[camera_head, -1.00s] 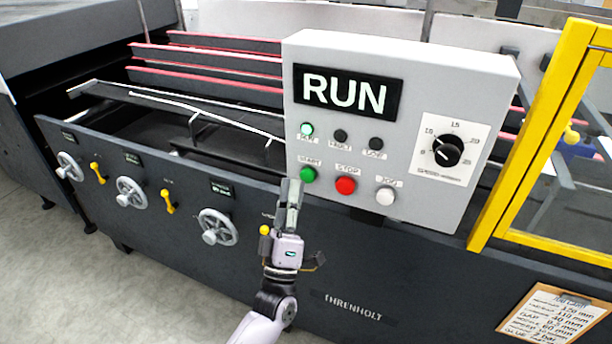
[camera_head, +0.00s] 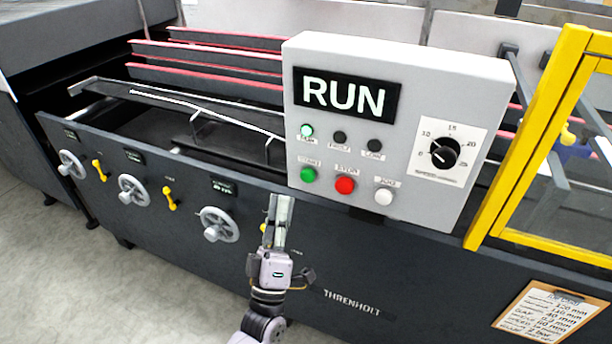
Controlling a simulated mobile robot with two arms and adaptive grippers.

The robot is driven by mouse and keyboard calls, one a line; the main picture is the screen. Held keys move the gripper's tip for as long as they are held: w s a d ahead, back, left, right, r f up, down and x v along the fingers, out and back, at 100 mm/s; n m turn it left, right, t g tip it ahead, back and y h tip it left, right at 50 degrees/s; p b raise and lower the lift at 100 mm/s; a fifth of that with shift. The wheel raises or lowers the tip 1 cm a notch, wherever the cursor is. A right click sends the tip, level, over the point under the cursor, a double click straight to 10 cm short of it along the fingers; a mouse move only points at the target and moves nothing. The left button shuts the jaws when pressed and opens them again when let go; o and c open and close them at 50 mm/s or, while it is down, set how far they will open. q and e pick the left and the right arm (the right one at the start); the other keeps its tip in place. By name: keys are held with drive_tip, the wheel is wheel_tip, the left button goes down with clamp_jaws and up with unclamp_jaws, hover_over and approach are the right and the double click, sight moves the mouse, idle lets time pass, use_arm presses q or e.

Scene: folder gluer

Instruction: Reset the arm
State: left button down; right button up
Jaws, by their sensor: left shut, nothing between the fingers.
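My left gripper (camera_head: 284,200) is shut and empty, its fingertips pointing up. It stands in front of the machine's dark front panel, below and to the left of the green START button (camera_head: 308,175), apart from it in the picture. The control box (camera_head: 400,110) shows RUN on its display (camera_head: 346,95), and the left green lamp (camera_head: 307,131) is lit. The red STOP button (camera_head: 345,185) and white JOG button (camera_head: 383,197) sit to the right of START. My right gripper is not in view.
Several grey handwheels (camera_head: 219,224) and yellow levers (camera_head: 169,197) stick out of the front panel at left. A yellow-framed guard (camera_head: 535,140) stands at right. A clipboard (camera_head: 548,312) hangs at lower right. Grey floor (camera_head: 120,290) is free at lower left.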

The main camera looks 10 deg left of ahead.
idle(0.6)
use_arm(q)
wheel_tip(320, 180, down, 22)
drive_tip(key=w+m+g+h, duration=0.2)
drive_tip(key=m+g+h, duration=0.1)
drive_tip(key=m+g, duration=0.4)
drive_tip(key=s+a+f+m+g+y, duration=0.1)
drive_tip(key=s+f+g, duration=0.2)
drive_tip(key=f, duration=0.6)
drive_tip(key=s+a+f+m+g, duration=0.1)
drive_tip(key=s+f+g, duration=0.25)
drive_tip(key=f, duration=0.55)
drive_tip(key=s+a+f+m+g+y, duration=0.1)
drive_tip(key=s+a+f+g, duration=0.15)
drive_tip(key=s+f, duration=0.6)
drive_tip(key=s+a+f+m+g+y, duration=0.1)
drive_tip(key=s+f, duration=0.4)
drive_tip(key=s, duration=0.5)
drive_tip(key=s+a+f+m+g+y, duration=0.1)
drive_tip(key=s+a+f+g, duration=0.3)
drive_tip(key=s, duration=0.6)
drive_tip(key=s+a+f+m+g, duration=0.1)
drive_tip(key=s+a+f+g, duration=0.2)
drive_tip(key=s+f+g, duration=0.2)
drive_tip(key=s+f, duration=0.3)
drive_tip(key=s, duration=0.2)
drive_tip(key=shift+m+y, duration=0.4)
